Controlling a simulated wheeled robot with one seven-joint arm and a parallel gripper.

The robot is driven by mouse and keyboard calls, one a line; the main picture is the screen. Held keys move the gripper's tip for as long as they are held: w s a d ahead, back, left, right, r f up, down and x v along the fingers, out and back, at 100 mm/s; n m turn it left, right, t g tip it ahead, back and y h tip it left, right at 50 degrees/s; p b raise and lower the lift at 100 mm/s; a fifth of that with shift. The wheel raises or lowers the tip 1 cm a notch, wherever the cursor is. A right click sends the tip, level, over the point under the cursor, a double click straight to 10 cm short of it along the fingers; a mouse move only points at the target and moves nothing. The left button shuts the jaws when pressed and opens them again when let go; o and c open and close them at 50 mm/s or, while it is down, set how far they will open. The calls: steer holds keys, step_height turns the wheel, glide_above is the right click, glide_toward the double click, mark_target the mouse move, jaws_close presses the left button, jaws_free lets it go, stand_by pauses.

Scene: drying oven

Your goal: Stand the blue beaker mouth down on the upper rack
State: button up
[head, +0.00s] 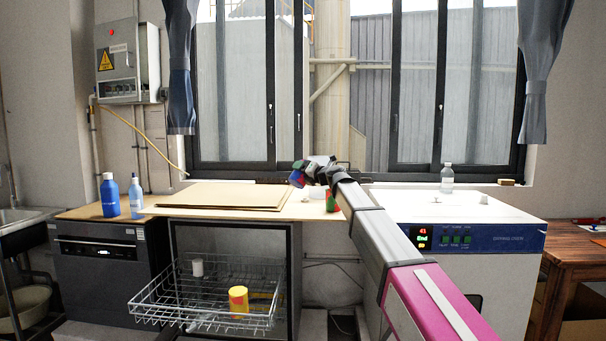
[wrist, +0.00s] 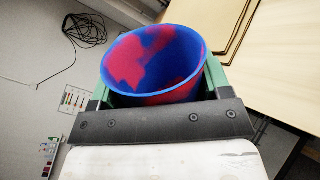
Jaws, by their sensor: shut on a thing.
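The blue beaker (head: 297,178), blue with red patches, is between the fingers of my gripper (head: 304,172). In the wrist view the beaker (wrist: 160,55) shows its open mouth towards the camera, and my gripper (wrist: 158,85) is shut on it with a green finger on each side. The head view shows it small, held above the back bench and clear of it. A wire rack (head: 150,307) is pulled out of the open drying oven (head: 235,232) at lower left. My gripper is above and to the right of this rack. No second rack can be made out.
A yellow beaker with red patches (head: 238,299) and a white cup (head: 197,267) stand on the rack. A brown board (head: 225,195) and blue bottles (head: 109,195) are on the bench. A red and green object (head: 332,202) stands below my arm. The rack's left part looks free.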

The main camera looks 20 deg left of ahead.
steer(key=n, duration=0.9)
steer(key=n, duration=0.2)
steer(key=shift+n, duration=0.3)
steer(key=n, duration=0.5)
steer(key=shift+n, duration=0.7)
